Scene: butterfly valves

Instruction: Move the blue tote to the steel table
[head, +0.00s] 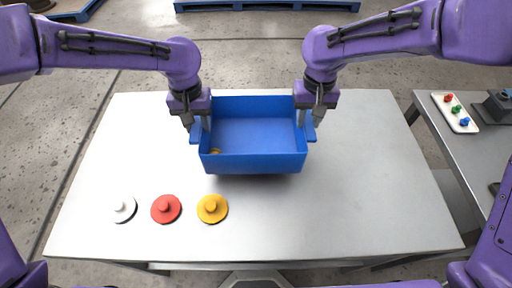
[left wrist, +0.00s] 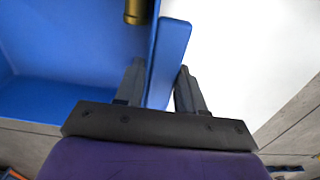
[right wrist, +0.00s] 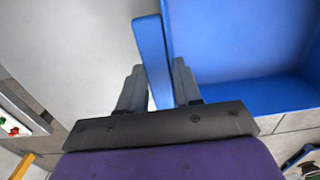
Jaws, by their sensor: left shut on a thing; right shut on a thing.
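The blue tote (head: 254,162) is over the light grey table (head: 350,190) in the middle of the head view. A shadow under its front edge suggests it is slightly raised, but I cannot tell for sure. A small brass-coloured part (left wrist: 135,10) lies inside it, at its left side in the head view. My left gripper (head: 198,125) is shut on the tote's left side; the left wrist view shows its fingers on both sides of the blue rim (left wrist: 170,60). My right gripper (head: 311,122) is shut on the right side; the right wrist view shows the rim (right wrist: 152,60) between its fingers.
White (head: 122,208), red (head: 166,208) and yellow (head: 212,208) knobbed discs lie on the table's front left. A second grey table (head: 455,150) at right holds a white tray (head: 455,112) with small coloured parts and a dark device (head: 497,106). The table's right half is clear.

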